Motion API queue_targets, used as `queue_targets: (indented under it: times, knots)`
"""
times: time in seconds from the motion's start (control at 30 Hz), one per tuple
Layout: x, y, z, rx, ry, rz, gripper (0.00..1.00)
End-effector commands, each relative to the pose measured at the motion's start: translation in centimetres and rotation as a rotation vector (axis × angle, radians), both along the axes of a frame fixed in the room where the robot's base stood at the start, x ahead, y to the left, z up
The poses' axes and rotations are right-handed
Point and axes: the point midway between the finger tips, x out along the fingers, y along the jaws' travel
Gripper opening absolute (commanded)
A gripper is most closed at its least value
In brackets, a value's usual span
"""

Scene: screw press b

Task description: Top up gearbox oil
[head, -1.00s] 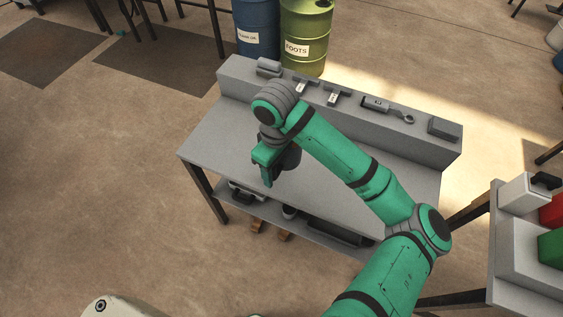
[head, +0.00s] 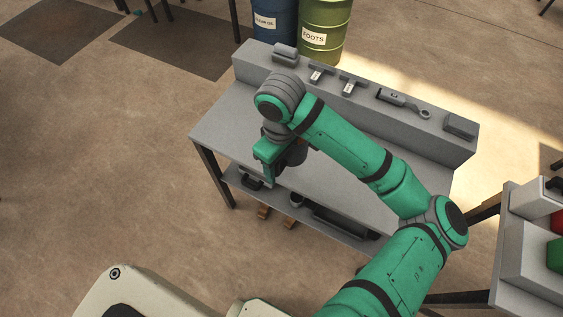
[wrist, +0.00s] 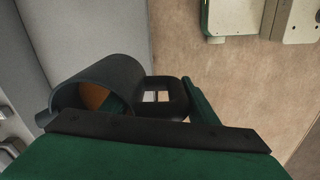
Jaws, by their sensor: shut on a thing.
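My gripper (head: 268,166) is over the front left part of the grey bench in the head view. In the wrist view my gripper (wrist: 165,98) is shut on the black handle of a dark, open-topped jug (wrist: 98,82). The jug also shows, partly hidden by the wrist, in the head view (head: 294,154). An orange-brown patch shows inside the jug; I cannot tell whether it is oil. No gearbox can be made out.
The bench (head: 227,122) has a raised back ledge with several tools and a lower shelf holding dark items. Blue (head: 275,22) and green (head: 322,30) drums stand behind it. A side table at right holds a white container (head: 533,197). Floor at left is open.

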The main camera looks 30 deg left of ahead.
Motion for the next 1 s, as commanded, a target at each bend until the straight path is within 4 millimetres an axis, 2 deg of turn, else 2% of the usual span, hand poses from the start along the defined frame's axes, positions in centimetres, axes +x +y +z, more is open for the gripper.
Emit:
queue_targets:
  times: [0.2, 0.23, 0.37, 1.0]
  knots:
    - [0.01, 0.0, 0.03, 0.001, -0.001, 0.0, 0.12]
    - [0.01, 0.0, 0.03, 0.001, -0.001, 0.0, 0.49]
    - [0.01, 0.0, 0.03, 0.001, -0.001, 0.0, 0.19]
    - [-0.01, 0.06, 0.03, 0.001, -0.001, 0.001, 0.18]
